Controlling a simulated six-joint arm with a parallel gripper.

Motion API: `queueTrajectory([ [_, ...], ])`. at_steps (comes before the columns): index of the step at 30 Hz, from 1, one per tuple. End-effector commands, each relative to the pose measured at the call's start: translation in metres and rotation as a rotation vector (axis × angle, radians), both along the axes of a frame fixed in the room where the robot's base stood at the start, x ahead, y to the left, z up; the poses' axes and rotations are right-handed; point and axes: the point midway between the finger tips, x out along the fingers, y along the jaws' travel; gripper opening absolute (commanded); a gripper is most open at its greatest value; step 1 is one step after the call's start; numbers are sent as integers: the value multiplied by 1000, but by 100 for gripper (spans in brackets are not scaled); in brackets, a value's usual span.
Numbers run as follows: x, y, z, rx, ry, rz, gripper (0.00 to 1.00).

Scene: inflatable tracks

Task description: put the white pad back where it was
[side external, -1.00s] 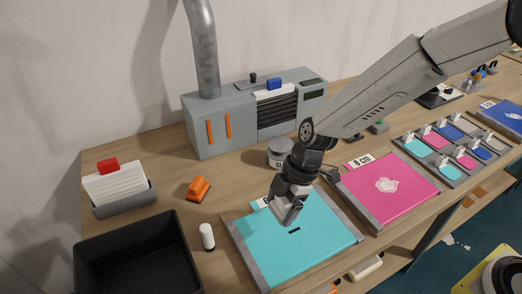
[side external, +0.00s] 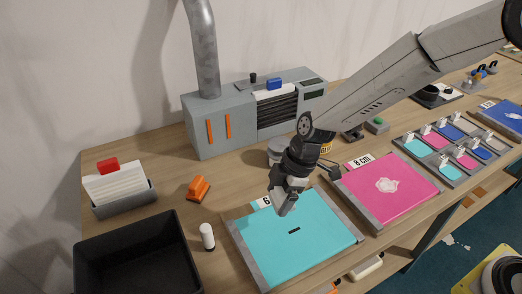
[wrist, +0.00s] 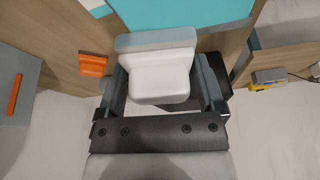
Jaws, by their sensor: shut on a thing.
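My gripper (side external: 284,205) is over the back edge of the teal panel (side external: 300,255). In the wrist view, my gripper (wrist: 163,88) is shut on the white pad (wrist: 160,78), a white block with a grey strip along its far edge. One finger is on each side of it. In the side view the fingers largely hide the pad, and I cannot tell it apart from them. The teal panel lies in a grey frame and has a short dark slot (side external: 294,230) near its middle. I cannot tell how high the pad is above the panel.
An orange block (side external: 198,189) and a white cylinder (side external: 207,237) stand left of the teal panel. A black bin (side external: 165,225) is at the front left. A pink panel (side external: 400,195) lies to the right. A grey machine (side external: 205,150) stands behind.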

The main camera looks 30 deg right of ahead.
Motion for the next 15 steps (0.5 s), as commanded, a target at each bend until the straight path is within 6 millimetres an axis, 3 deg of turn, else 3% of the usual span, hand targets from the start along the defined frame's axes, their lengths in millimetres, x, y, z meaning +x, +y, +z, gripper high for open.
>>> queueTrajectory([
  [15,62,-26,15,-1,-10,-462,32],
])
